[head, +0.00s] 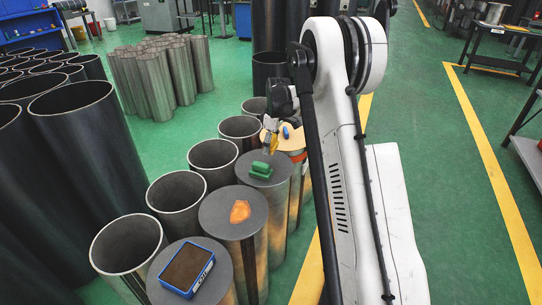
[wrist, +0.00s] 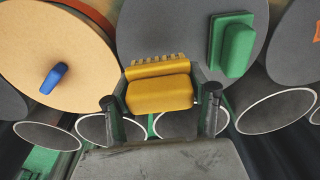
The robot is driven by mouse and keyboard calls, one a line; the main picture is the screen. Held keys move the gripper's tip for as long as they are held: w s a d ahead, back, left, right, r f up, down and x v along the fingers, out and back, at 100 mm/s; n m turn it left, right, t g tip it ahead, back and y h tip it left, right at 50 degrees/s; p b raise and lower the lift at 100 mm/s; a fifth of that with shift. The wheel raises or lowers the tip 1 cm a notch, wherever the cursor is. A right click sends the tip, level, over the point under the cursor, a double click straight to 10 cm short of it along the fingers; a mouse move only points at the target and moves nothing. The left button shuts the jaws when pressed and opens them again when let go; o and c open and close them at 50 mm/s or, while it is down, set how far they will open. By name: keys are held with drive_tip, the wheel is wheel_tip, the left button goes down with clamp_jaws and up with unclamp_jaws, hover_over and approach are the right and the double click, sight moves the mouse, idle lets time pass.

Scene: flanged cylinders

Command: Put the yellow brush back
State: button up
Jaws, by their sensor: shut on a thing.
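The yellow brush (wrist: 160,93) is between the two dark fingers of my gripper (wrist: 161,100) in the wrist view, its ridged edge pointing away from the gripper. The gripper is shut on it. In the head view the yellow brush (head: 272,142) is a small patch below my gripper (head: 271,131), partly hidden by my arm. It is near the tan cylinder top (head: 295,143) and the grey top that carries a green block (head: 261,169). I cannot tell whether the brush touches either top.
A blue piece (wrist: 54,78) lies on the tan top. An orange piece (head: 240,211) and a blue-edged brown block (head: 187,268) lie on nearer grey tops. Open pipes (head: 177,192) stand close along the left. Green floor is free right of my arm.

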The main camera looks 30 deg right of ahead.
sight(271, 158)
drive_tip(key=shift+w+d+f, duration=0.1)
drive_tip(key=shift+d+f, duration=0.15)
drive_tip(key=shift+f, duration=0.05)
drive_tip(key=shift+f+b, duration=0.75)
drive_tip(key=shift+f, duration=1.05)
drive_tip(key=shift+f, duration=0.15)
drive_tip(key=o, duration=1)
